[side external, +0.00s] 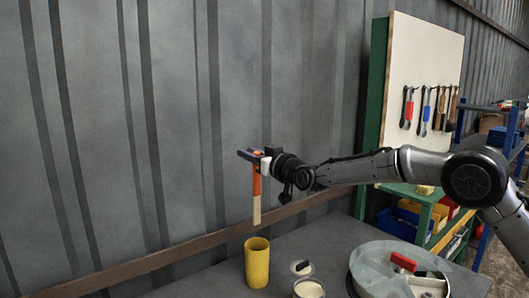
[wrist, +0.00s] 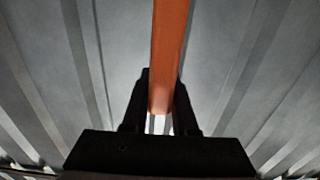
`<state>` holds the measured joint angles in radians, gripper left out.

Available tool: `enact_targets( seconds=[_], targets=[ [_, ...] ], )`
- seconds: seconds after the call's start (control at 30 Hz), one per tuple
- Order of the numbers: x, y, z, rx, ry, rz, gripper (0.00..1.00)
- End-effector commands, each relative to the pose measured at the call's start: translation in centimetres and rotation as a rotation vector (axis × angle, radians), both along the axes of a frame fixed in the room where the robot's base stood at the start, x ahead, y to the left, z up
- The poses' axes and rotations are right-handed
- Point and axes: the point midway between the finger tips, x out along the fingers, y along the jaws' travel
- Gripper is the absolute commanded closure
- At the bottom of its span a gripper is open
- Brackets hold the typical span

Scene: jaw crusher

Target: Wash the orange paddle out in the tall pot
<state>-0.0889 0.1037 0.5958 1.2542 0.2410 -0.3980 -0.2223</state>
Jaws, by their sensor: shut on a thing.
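My gripper (side external: 254,154) is shut on the orange paddle (side external: 257,186). The paddle hangs upright, its orange part at the top and a pale tan part at its lower end. In the wrist view the orange paddle (wrist: 169,50) sits between the two dark fingers (wrist: 160,108). The tall pot (side external: 257,264) is a yellow cylinder standing on the grey table. The paddle's lower end is above the pot's open top, with a gap between them. The pot's inside is mostly hidden in the side view.
A small cup with pale contents (side external: 309,289) and a round white piece with a black part (side external: 301,267) are right of the pot. A large round pan (side external: 372,268) with a red-handled thing (side external: 403,261) stands farther right. A corrugated wall is behind.

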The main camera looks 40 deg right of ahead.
Motion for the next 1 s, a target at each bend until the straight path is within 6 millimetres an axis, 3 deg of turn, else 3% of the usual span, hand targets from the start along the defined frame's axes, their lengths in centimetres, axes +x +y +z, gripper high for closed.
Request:
enact_targets(
  seconds=[1.0],
  targets=[
    [0.1,0.1,-7.5,-0.001,0.007,0.002,1.00]
  ],
)
